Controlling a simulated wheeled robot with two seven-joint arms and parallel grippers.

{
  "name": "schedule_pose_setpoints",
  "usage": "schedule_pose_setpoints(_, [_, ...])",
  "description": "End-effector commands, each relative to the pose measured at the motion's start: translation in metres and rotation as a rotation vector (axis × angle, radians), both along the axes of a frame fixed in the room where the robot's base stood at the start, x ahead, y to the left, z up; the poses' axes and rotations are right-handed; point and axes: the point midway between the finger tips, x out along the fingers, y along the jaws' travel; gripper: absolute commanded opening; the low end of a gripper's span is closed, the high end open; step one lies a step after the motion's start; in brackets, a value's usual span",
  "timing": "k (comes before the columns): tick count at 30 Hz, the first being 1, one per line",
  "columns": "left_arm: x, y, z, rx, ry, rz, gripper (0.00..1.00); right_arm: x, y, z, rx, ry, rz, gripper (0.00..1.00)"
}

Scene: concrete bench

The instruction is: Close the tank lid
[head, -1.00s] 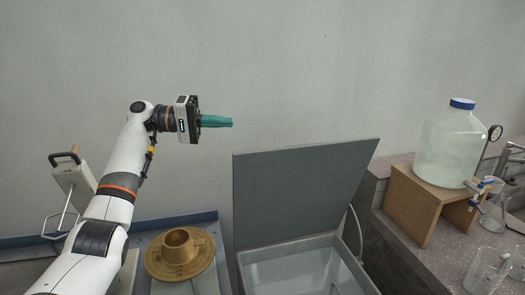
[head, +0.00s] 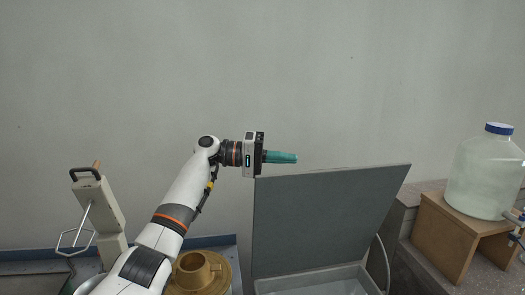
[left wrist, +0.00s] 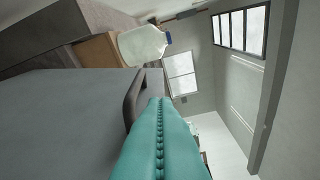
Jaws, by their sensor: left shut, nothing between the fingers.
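The tank lid (head: 325,222) is a flat grey panel standing open, tilted up and back from the tank (head: 318,284) in the head view. Only the top of the tank shows at the bottom edge. My left gripper (head: 281,157), with teal fingers, is shut and empty, just above the lid's upper left edge; I cannot tell whether it is in front of or behind it. In the left wrist view the teal fingers (left wrist: 160,140) are pressed together, with the grey lid (left wrist: 65,125) to their left and a dark handle (left wrist: 134,98) on it beside them. My right gripper is not in view.
A large bottle with a blue cap (head: 484,172) stands on a wooden stand (head: 447,235) to the right of the tank. A brass flanged piece (head: 200,273) lies left of the tank, partly behind my arm. A grey wall (head: 400,70) is behind.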

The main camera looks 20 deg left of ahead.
Motion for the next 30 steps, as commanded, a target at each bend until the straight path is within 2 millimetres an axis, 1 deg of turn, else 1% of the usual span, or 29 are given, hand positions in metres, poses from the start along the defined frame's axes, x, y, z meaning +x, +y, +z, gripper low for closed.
schedule_pose_setpoints(1, [-0.003, -0.004, -0.001, 0.002, 0.0, 0.001, 0.0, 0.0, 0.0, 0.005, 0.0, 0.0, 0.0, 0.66])
schedule_pose_setpoints(6, [-0.019, -0.014, -0.006, 0.002, 0.0, 0.0, 0.0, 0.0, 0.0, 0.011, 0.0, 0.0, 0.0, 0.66])
schedule_pose_setpoints(12, [-0.03, -0.021, -0.01, 0.001, 0.0, 0.0, 0.0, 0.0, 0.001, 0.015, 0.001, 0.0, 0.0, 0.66])
schedule_pose_setpoints(25, [-0.032, -0.022, -0.011, 0.0, -0.001, 0.001, 0.0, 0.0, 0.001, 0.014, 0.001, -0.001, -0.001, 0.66])
schedule_pose_setpoints(30, [-0.032, -0.031, -0.015, 0.012, -0.019, -0.001, 0.0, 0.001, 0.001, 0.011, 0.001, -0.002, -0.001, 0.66])
